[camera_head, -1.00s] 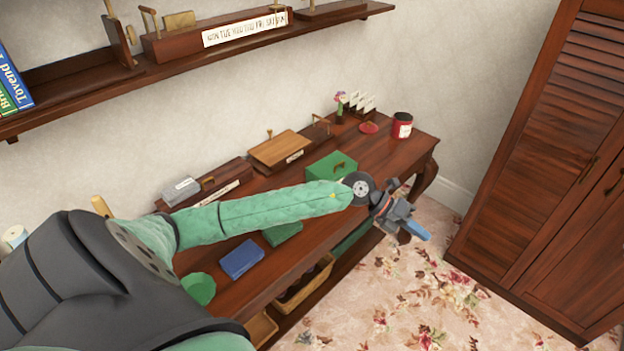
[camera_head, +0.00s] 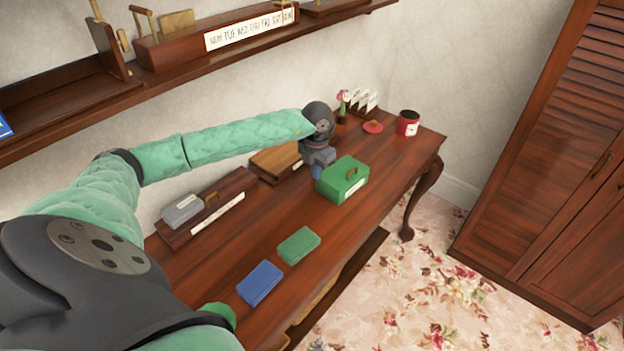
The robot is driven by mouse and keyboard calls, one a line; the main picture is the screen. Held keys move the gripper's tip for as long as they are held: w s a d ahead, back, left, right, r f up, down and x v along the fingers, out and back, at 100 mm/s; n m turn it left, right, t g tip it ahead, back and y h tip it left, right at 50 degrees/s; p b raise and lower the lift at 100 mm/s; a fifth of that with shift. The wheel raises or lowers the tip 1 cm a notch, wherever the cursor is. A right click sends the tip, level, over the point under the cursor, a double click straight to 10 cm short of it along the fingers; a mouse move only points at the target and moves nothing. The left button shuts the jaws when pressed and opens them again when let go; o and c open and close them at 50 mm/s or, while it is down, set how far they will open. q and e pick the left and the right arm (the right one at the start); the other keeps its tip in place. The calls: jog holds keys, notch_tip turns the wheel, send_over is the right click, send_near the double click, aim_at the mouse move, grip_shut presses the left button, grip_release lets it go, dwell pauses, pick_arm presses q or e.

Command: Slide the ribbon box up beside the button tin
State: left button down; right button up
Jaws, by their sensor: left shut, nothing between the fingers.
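My right gripper is not in view.
A blue book (camera_head: 260,284) and a green book (camera_head: 299,246) lie near the front edge. Wooden boxes line the wall, with a grey box (camera_head: 182,210) on one. A red disc (camera_head: 373,127) lies left of the tin. Bare desk lies between green box and tin.

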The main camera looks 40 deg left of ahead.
aim_at(343, 180)
pick_arm(q)
notch_tip(343, 180, down, 10)
jog(key=b, duration=0.2)
jog(key=shift+s+r+b, duration=0.1)
jog(key=shift+r+b, duration=0.1)
jog(key=shift+b, duration=0.2)
jog(key=w, duration=0.2)
jog(key=shift+w+d, duration=0.25)
jog(key=shift+w, duration=0.1)
jog(key=shift+w+d, duration=0.1)
jog(key=shift+w, duration=0.55)
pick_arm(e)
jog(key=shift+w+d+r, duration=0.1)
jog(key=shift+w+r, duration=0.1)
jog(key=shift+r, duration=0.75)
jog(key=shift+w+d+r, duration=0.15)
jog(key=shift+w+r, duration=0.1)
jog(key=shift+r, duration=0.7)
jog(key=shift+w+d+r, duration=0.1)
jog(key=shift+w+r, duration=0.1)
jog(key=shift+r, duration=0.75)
pick_arm(q)
jog(key=shift+w, duration=0.1)
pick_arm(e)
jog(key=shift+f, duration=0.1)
